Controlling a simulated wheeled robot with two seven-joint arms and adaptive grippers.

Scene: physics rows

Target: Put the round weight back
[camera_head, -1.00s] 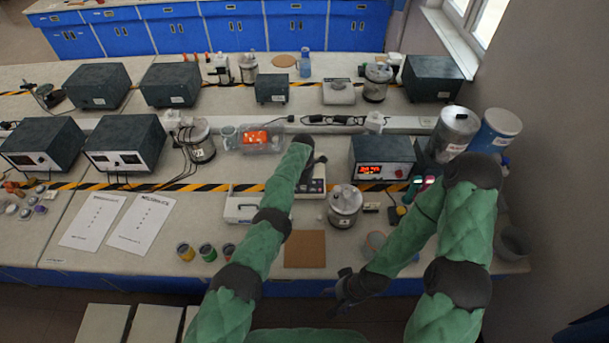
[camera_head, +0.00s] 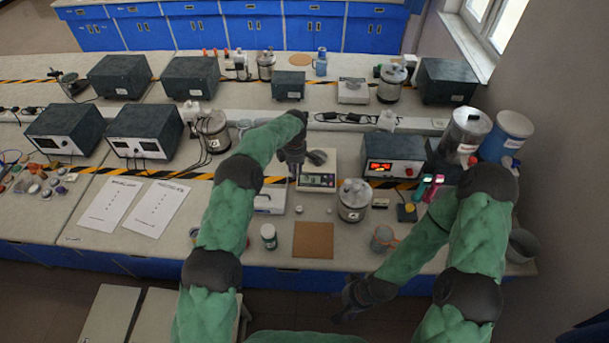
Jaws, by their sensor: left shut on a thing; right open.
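My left gripper (camera_head: 295,172) points down at the left side of a digital balance (camera_head: 318,182) in the middle of the bench. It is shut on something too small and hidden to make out. A dark round shape (camera_head: 317,157) shows at the back of the balance; I cannot tell if it is the pan or a weight. Small pale round pieces (camera_head: 299,211) lie on the bench in front of the balance. I cannot tell which thing is the round weight. My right gripper (camera_head: 345,308) is open and low, in front of the bench edge, away from everything on it.
A lidded metal jar (camera_head: 354,200) stands close to the balance's right. A brown square mat (camera_head: 313,240) and a small jar (camera_head: 268,236) lie in front. A power supply (camera_head: 392,158) stands further right. A white device (camera_head: 270,200) is partly behind my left arm.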

